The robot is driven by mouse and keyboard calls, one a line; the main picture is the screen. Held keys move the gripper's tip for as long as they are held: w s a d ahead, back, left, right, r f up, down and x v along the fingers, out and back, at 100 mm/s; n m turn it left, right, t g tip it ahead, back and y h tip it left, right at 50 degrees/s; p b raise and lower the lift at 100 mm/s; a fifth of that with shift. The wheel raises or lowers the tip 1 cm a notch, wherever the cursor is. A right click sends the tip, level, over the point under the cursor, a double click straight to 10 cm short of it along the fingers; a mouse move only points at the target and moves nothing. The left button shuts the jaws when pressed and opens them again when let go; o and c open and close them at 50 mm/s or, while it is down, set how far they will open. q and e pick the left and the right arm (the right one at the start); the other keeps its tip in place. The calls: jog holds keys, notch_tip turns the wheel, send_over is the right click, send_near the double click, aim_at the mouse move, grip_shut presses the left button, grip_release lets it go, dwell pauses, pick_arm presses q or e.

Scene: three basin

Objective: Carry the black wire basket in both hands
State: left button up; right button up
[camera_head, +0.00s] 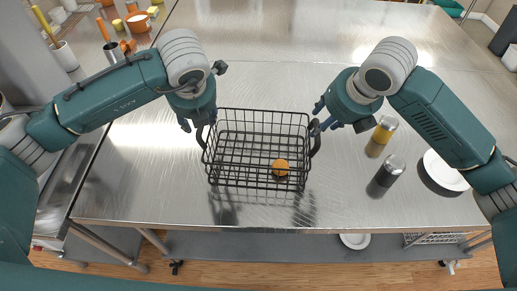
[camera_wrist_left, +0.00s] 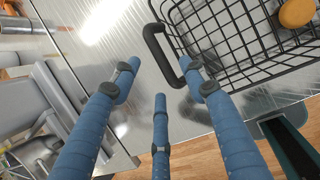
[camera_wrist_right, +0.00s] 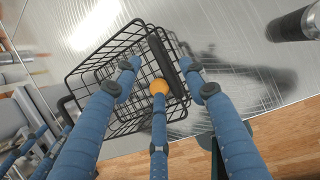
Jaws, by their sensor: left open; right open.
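The black wire basket (camera_head: 235,183) stands upright on the steel table in the middle of the head view. A round orange thing (camera_head: 280,167) lies inside it, toward its near right side. My left gripper (camera_head: 197,124) is open at the basket's left side; in the left wrist view the black left handle (camera_wrist_left: 160,52) shows just beyond its fingers. My right gripper (camera_head: 325,118) is open at the right side; in the right wrist view the right handle (camera_wrist_right: 163,60) lies beyond and between its fingers. Neither gripper holds the handle.
A white plate (camera_head: 445,170) lies further right. Orange pots (camera_head: 139,22) and utensils stand at the far left. The steel table (camera_head: 300,55) is clear behind the basket.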

pick_arm(q)
jog(key=x, duration=0.6)
jog(key=shift+w+f, duration=0.1)
jog(key=shift+f, duration=0.2)
pick_arm(e)
jog(key=x, duration=0.6)
jog(key=shift+w+f, duration=0.1)
jog(key=shift+f, duration=0.2)
pick_arm(q)
jog(key=shift+r, duration=0.1)
jog(key=shift+c, duration=0.7)
pick_arm(e)
jog(key=shift+c, duration=0.8)
pick_arm(q)
grip_shut()
pick_arm(e)
grip_shut()
jog(key=shift+r, duration=0.1)
